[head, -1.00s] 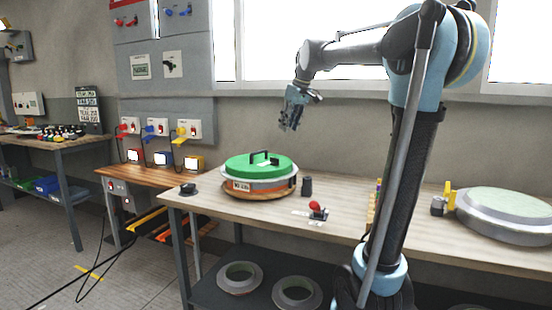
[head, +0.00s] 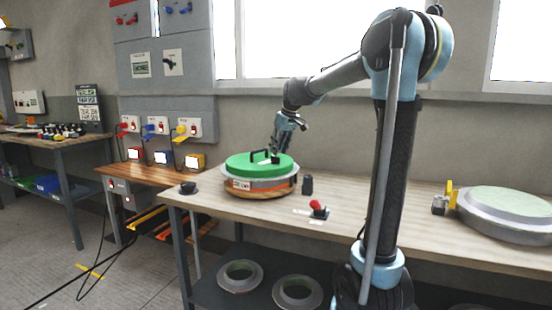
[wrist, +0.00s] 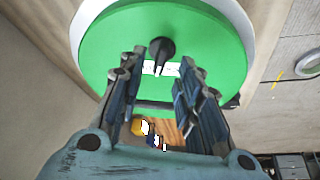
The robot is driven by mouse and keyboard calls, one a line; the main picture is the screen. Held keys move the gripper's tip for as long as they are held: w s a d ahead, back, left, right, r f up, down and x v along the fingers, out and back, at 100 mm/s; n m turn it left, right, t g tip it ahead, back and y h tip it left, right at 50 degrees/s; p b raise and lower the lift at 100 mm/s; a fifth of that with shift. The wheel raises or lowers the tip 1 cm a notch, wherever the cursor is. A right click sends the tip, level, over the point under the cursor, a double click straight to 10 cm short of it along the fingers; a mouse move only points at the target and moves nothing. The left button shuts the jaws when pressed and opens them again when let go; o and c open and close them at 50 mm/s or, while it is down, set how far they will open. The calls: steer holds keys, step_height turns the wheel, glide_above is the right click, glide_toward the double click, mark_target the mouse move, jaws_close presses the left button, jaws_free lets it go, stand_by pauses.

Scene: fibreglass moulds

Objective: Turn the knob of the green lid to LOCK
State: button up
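The green lid (head: 245,166) sits on a round mould (head: 262,187) on the wooden bench. A black bar handle (head: 262,153) stands on the lid. The lid's black knob (wrist: 160,52) shows in the wrist view, with a small white label (wrist: 158,69) below it; the lettering is too small to read. My gripper (head: 277,152) is just above the right side of the lid. In the wrist view my gripper (wrist: 158,84) is open, its fingers on either side of the label, with the knob ahead between them and not gripped.
A dark cylinder (head: 307,185) and a red-knobbed device (head: 318,209) stand right of the mould. A small black object (head: 188,188) lies to its left. Another large round mould (head: 510,212) is at the bench's right.

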mark_target(275, 159)
steer(key=shift+x, duration=2.2)
jaws_close()
